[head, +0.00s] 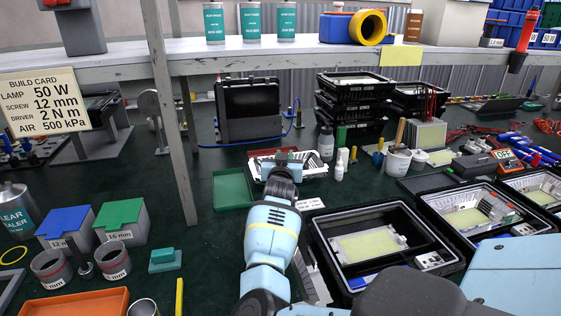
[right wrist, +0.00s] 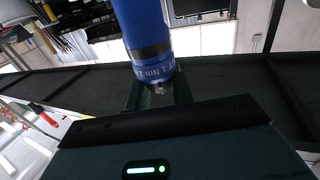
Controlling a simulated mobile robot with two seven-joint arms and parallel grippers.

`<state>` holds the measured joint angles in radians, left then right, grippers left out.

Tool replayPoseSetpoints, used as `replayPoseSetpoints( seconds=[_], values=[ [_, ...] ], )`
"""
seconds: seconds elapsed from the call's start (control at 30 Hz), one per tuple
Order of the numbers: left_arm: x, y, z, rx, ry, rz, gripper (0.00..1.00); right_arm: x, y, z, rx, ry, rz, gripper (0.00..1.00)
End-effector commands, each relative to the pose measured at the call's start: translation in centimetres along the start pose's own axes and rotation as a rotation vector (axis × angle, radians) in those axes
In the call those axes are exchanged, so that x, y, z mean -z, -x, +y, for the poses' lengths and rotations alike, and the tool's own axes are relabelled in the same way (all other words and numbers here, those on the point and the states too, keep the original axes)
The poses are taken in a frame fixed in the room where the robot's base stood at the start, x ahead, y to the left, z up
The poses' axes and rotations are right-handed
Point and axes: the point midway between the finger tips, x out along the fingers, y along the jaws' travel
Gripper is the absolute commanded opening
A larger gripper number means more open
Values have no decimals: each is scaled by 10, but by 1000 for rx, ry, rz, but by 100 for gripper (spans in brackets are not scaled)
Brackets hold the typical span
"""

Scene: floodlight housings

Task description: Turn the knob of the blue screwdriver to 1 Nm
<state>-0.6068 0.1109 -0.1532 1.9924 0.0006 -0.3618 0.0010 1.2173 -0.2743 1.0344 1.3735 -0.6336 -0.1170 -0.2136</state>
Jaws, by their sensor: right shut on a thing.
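My right gripper (head: 283,160) reaches over the middle of the bench in the head view, above a white tray with small parts. In the right wrist view the blue screwdriver (right wrist: 145,30) stands between the fingers of the right gripper (right wrist: 155,95), which is shut on its end. A dark band runs around the screwdriver, and beside it a printed scale (right wrist: 157,68) reads "1 Nm 2". I cannot tell which value is set. In the head view I cannot make out this screwdriver at the gripper. My left gripper is not in view.
The build card (head: 50,100) reads driver 2 N m. A post (head: 170,120) stands left of my arm. An open housing (head: 385,245) lies to its right, a green tray (head: 232,190) to its left. A red screwdriver (head: 527,38) hangs at the far right.

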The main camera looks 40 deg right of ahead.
Motion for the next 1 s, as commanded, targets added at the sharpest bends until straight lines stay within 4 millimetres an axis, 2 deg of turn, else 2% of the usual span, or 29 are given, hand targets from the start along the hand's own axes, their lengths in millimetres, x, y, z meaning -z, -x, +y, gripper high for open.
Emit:
replayPoseSetpoints(
  seconds=[0.77, 0.8, 0.9, 1.0],
  values=[
    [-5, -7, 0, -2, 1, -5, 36, 4, 0, 0, -43, -1, 6, 0],
    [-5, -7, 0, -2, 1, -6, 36, 4, 0, 0, -43, -1, 6, 28],
    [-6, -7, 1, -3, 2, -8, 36, 3, 0, 0, -43, -1, 5, 41],
    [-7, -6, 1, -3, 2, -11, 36, 2, 0, 0, -43, -1, 3, 44]
  ],
)
